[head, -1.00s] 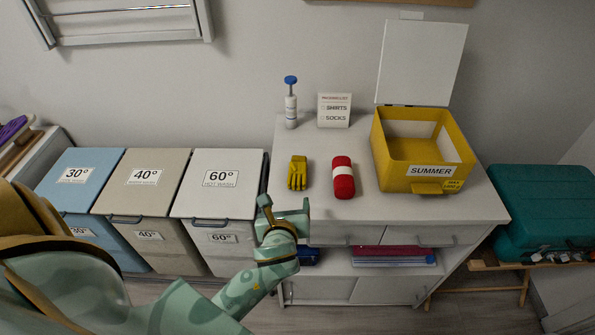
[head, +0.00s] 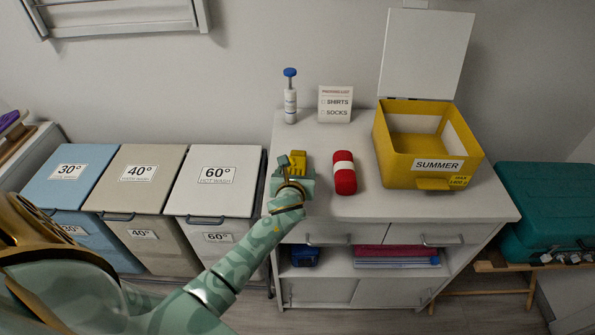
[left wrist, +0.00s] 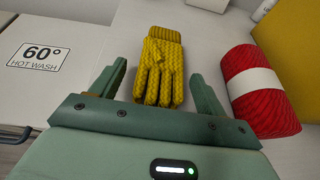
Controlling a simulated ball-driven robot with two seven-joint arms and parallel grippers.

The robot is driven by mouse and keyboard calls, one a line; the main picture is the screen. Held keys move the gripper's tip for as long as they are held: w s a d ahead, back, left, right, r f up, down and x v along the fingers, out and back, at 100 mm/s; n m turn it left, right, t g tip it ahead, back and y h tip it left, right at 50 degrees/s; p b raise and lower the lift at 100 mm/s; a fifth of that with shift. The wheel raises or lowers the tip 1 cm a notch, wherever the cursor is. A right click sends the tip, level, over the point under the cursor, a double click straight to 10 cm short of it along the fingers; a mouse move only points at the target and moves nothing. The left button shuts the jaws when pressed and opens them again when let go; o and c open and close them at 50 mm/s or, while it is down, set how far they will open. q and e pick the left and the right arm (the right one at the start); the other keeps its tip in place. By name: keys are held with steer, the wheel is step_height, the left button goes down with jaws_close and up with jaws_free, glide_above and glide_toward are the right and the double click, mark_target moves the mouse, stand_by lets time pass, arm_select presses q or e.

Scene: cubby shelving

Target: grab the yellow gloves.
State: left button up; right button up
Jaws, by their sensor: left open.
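The yellow gloves (head: 298,160) lie on the white cabinet top, left of the red roll, partly hidden by my left gripper in the head view. In the left wrist view the knitted gloves (left wrist: 160,66) lie with their fingers pointing toward my gripper. My left gripper (head: 291,165) is open over the near end of the gloves. In the left wrist view its two fingers (left wrist: 157,76) stand on either side of the glove fingers, with a gap on each side. My right gripper is not in view.
A red roll with a white band (head: 344,172) lies close on the right. A yellow open box marked SUMMER (head: 400,170) stands farther right. A blue-topped bottle (head: 290,103) and a list card (head: 335,104) stand behind. Labelled hampers (head: 216,182) stand left.

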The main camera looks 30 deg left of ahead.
arm_select(q)
steer(key=shift+x, duration=1.15)
steer(key=shift+s+d, duration=0.1)
steer(key=shift+c, duration=0.9)
steer(key=c, duration=0.9)
